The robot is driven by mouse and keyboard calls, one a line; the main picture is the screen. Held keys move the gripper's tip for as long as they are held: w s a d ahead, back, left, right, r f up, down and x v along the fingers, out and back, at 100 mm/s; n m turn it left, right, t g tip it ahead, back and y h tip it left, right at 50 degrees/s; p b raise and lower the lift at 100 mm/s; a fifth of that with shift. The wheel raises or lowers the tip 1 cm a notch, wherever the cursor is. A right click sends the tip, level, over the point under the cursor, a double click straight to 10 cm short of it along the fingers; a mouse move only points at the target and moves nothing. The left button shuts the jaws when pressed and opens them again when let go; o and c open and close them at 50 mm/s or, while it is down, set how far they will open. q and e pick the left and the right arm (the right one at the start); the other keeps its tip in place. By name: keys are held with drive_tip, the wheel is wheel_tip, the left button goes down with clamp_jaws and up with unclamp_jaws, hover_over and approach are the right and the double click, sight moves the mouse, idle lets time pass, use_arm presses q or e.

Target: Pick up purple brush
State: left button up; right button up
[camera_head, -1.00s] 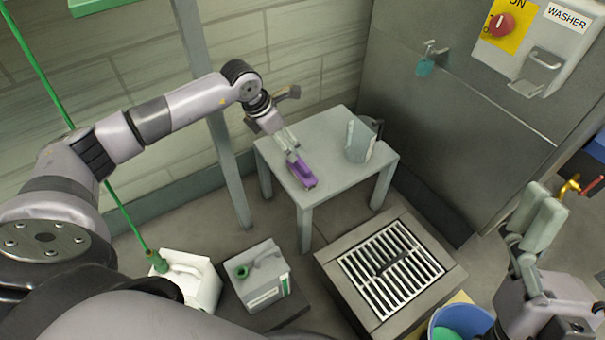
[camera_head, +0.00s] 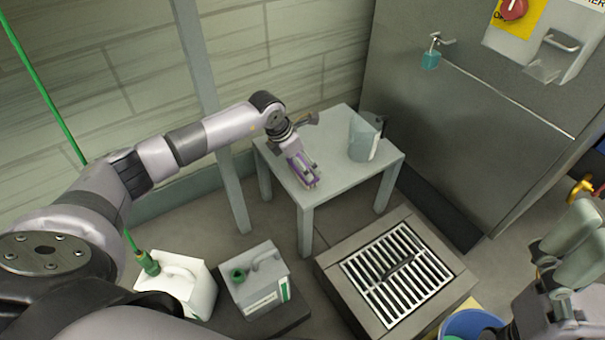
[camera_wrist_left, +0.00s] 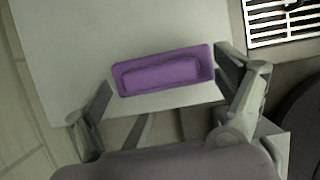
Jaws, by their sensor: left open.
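The purple brush (camera_wrist_left: 163,72) lies on the small grey table (camera_wrist_left: 60,30), its long side running across the left wrist view. My left gripper (camera_wrist_left: 165,90) is open, with one finger off each end of the brush and no visible contact. In the head view the left gripper (camera_head: 306,178) is over the brush (camera_head: 300,167) near the table's front edge and hides part of it. My right gripper (camera_head: 565,245) is at the right edge of the head view, away from the table; its finger opening is unclear.
A clear jug (camera_head: 364,138) stands on the table, right of the brush. A floor grate (camera_head: 397,265) lies in front of the table. Two canisters (camera_head: 175,283) (camera_head: 256,280) stand at front left. A blue bucket (camera_head: 470,325) is at lower right. A metal wall panel (camera_head: 470,130) rises behind.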

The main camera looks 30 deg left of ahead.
use_arm(q)
drive_tip(key=c, duration=1.3)
